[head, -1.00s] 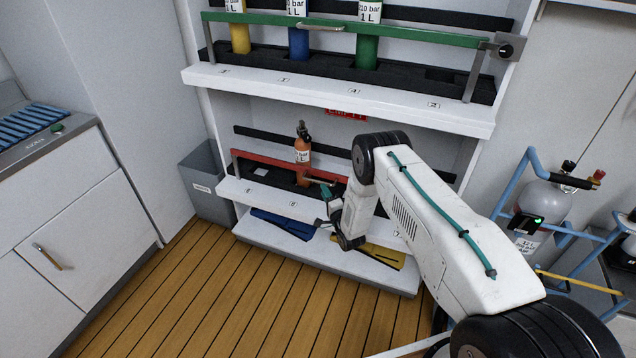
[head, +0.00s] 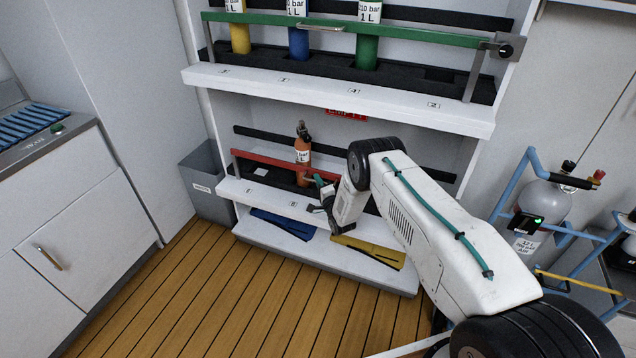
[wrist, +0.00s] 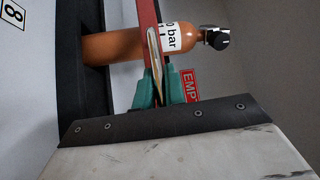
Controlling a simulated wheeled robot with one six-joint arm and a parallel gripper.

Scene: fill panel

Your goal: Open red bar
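The red bar (head: 262,158) runs across the front of the lower shelf, before an orange bottle (head: 302,152). In the wrist view the red bar (wrist: 147,15) crosses the orange bottle (wrist: 112,47). A thin handle (wrist: 155,62) on the bar points toward my gripper. My gripper (wrist: 160,88) has its teal fingers on both sides of this handle. The gap is narrow, and I cannot tell whether the fingers press on it. In the head view my gripper (head: 322,186) is at the bar's right part, which my arm partly hides.
The upper shelf holds yellow, blue and green bottles behind a green bar (head: 400,36). Blue fins (head: 284,225) and yellow fins (head: 368,250) lie on the bottom ledge. A grey bin (head: 205,182) stands left. A blue rack (head: 522,190) with cylinders stands right. The wooden floor in front is clear.

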